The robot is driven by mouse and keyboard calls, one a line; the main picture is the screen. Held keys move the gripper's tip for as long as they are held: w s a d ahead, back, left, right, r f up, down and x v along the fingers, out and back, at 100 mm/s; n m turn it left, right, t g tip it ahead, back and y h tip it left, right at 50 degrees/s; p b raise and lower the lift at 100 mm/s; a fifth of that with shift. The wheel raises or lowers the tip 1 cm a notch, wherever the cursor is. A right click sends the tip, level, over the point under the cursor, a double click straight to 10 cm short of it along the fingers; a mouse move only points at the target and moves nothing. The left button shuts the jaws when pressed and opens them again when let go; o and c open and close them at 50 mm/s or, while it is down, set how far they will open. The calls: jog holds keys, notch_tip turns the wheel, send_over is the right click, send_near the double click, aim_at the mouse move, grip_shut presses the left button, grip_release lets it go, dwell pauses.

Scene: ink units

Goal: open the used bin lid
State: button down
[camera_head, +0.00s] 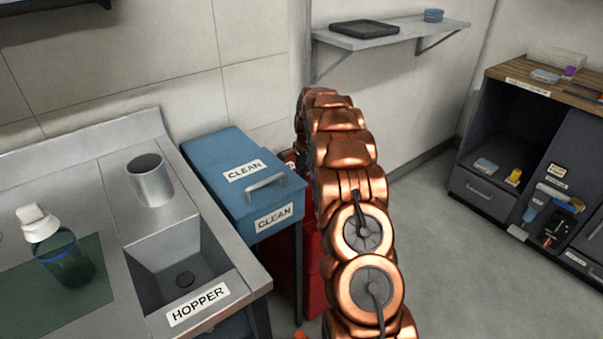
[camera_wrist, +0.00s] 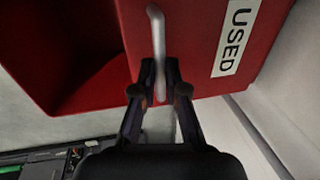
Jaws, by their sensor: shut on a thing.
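The red used bin (camera_head: 312,265) stands right of the blue bin in the head view, mostly hidden behind my copper arm. In the wrist view its red lid (camera_wrist: 190,55) fills the upper middle, with a white "USED" label at its right. A pale bar handle (camera_wrist: 157,40) runs down the lid to its edge. My gripper (camera_wrist: 160,72) is shut on the lower end of this handle, one dark finger on each side. A darker red surface lies left of the lid; I cannot tell how far the lid is raised. The head view hides my gripper.
The blue bin (camera_head: 225,180) marked "CLEAN" stands close beside the used bin, its lid down. Left of it is a steel counter with a sink marked "HOPPER" (camera_head: 198,308), a metal cup (camera_head: 150,182) and a green jar (camera_head: 66,262). Open floor (camera_head: 450,270) lies to the right, before a dark cabinet.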

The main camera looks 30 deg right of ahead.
jog(key=c, duration=1.2)
grip_release()
notch_tip(320, 180, up, 12)
jog(key=s, duration=0.2)
jog(key=shift+s+f, duration=0.15)
jog(key=shift+s, duration=0.05)
